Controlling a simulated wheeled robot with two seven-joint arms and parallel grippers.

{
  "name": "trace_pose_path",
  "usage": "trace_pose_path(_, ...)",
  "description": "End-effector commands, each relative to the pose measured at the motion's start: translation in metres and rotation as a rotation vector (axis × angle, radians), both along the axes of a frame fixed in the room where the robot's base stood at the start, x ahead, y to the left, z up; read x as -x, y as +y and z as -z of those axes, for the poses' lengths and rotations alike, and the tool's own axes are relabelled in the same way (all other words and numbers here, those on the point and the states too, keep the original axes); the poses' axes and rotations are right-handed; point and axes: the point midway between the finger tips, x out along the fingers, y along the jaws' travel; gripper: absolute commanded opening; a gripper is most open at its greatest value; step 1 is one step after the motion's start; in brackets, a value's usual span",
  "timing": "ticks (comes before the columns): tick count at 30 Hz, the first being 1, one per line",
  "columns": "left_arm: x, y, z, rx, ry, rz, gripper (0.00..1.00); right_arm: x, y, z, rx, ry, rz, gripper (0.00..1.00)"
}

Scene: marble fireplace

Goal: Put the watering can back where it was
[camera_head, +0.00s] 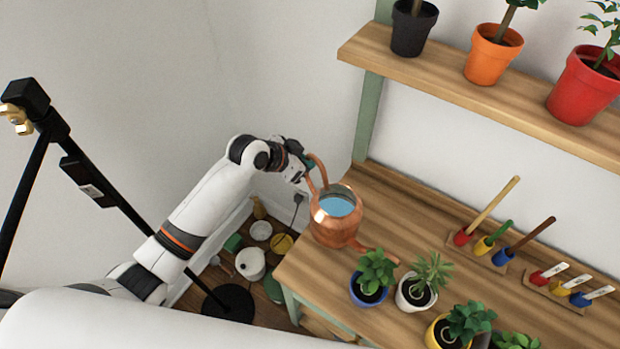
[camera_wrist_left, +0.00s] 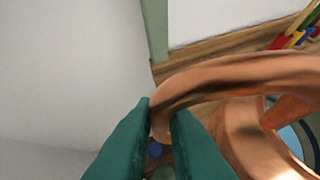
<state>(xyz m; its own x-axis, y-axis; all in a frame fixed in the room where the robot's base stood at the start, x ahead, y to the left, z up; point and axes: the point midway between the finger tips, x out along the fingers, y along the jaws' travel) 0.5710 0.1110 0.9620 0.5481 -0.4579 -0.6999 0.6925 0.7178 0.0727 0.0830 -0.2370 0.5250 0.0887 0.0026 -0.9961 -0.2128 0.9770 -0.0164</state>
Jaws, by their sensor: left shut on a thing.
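The copper watering can (camera_head: 334,222) is at the left end of the wooden table (camera_head: 330,282), with blue water showing in its open top. Its spout points right, toward the small potted plants. I cannot tell whether its base touches the table top. My left gripper (camera_head: 309,163) is shut on the can's curved handle. In the left wrist view the green fingertips (camera_wrist_left: 160,112) close around the copper handle (camera_wrist_left: 225,78). The lower side of the can is partly hidden in the wrist view. My right gripper is not in view.
A blue-potted plant (camera_head: 371,277) and a white-potted plant (camera_head: 423,281) stand close to the spout. Coloured tools (camera_head: 488,235) stand in a rack behind. A shelf (camera_head: 470,85) with potted plants overhangs the table. A black stand (camera_head: 120,205) rises at left.

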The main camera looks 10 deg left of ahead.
Motion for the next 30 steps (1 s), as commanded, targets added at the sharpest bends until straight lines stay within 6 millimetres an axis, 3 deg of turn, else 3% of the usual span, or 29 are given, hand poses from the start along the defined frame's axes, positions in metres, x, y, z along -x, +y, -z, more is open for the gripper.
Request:
trace_pose_path(13, -0.001, -0.001, 0.041, 0.008, -0.001, -0.003, 0.00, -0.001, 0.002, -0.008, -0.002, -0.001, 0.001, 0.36)
trace_pose_path(25, -0.001, -0.001, 0.046, 0.007, -0.004, -0.003, 0.00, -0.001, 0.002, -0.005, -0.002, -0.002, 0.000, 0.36)
trace_pose_path(26, 0.000, 0.000, 0.049, 0.001, -0.001, -0.001, 0.14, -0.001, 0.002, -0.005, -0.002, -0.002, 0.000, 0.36)
trace_pose_path(30, 0.000, 0.000, 0.049, 0.001, -0.001, -0.001, 0.34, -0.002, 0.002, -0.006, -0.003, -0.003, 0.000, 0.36)
